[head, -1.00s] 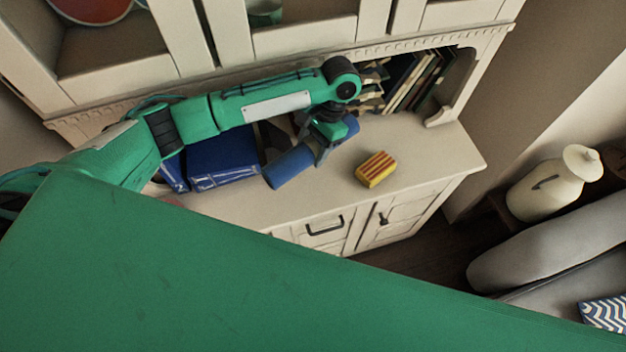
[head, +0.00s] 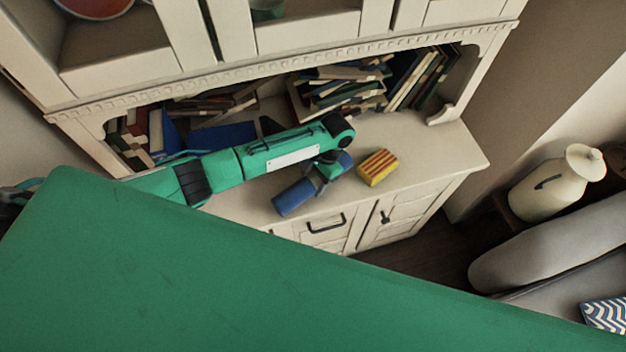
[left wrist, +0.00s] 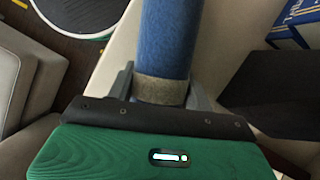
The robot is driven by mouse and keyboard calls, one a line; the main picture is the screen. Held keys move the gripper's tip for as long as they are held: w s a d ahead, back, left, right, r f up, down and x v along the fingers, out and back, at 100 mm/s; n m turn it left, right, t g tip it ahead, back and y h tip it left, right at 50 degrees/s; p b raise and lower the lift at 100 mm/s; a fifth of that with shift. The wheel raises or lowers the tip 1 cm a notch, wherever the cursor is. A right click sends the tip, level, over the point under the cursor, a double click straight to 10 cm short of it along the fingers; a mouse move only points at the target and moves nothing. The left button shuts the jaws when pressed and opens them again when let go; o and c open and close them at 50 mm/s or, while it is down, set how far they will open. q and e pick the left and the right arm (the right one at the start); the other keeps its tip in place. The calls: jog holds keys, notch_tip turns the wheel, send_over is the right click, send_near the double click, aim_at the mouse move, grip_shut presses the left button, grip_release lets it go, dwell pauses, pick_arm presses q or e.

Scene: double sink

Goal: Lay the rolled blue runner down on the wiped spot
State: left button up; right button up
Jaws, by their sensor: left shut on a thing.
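The rolled blue runner (head: 295,197) is a blue cylinder with a tan band around its middle. My left gripper (head: 325,174) is shut on it at the band, low over the front part of the cream counter (head: 425,145). In the left wrist view the runner (left wrist: 170,40) sits between the two fingers (left wrist: 161,90). I cannot tell whether the runner touches the counter. A yellow and red striped block (head: 378,167) sits on the counter just right of the runner. No wiped spot can be made out. My right gripper is not in view.
Books (head: 340,90) fill the shelf niche behind the counter, and a blue box (head: 222,136) lies at the left, partly hidden by my arm. The counter right of the striped block is clear. A cream jug (head: 557,185) stands off to the right.

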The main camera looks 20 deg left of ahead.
pick_arm(q)
jog(key=shift+f, duration=0.15)
jog(key=o, duration=1.1)
jog(key=shift+f, duration=0.15)
jog(key=b+v, duration=0.2)
jog(key=v, duration=0.5)
jog(key=shift+w, duration=0.1)
jog(key=v, duration=0.5)
jog(key=shift+a, duration=0.1)
